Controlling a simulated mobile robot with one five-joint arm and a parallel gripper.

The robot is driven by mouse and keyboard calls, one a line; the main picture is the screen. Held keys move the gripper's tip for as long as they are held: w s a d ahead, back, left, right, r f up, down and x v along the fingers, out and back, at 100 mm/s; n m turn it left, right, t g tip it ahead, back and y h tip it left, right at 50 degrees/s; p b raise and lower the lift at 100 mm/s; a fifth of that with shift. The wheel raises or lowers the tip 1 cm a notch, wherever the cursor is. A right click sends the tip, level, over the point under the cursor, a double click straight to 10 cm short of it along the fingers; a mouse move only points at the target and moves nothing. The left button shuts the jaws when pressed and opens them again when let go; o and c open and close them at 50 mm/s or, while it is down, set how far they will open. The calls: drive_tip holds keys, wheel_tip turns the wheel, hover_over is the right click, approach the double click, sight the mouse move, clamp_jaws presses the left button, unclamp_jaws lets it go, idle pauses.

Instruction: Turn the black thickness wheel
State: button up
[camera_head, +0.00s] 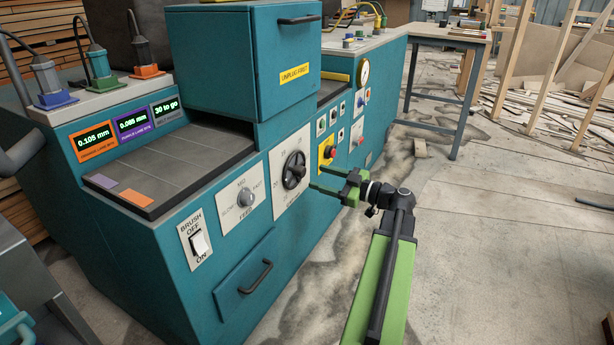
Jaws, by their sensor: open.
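The black thickness wheel (294,170) is a round knob on a pale dial plate (281,194) on the front of the teal machine (190,260). Numbers are printed around it; its exact setting is too small to read. My gripper (315,178) is green and open, with its two fingers pointing left toward the machine front. The fingertips are just right of the wheel in the picture. They appear empty, and I cannot tell whether they touch the wheel or the plate.
Left of the wheel are a grey feed knob (246,198) and a white brush switch (199,243). Below is a drawer handle (256,277). A red knob on a yellow plate (327,152) sits close behind my gripper. The floor at right is open, with scrap wood (545,105) farther back.

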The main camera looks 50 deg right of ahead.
sight(303, 173)
drive_tip(key=x, duration=0.5)
clamp_jaws()
drive_tip(key=shift+a+f, duration=0.1)
drive_tip(key=shift+a, duration=0.35)
drive_tip(key=shift+d+m, duration=0.3)
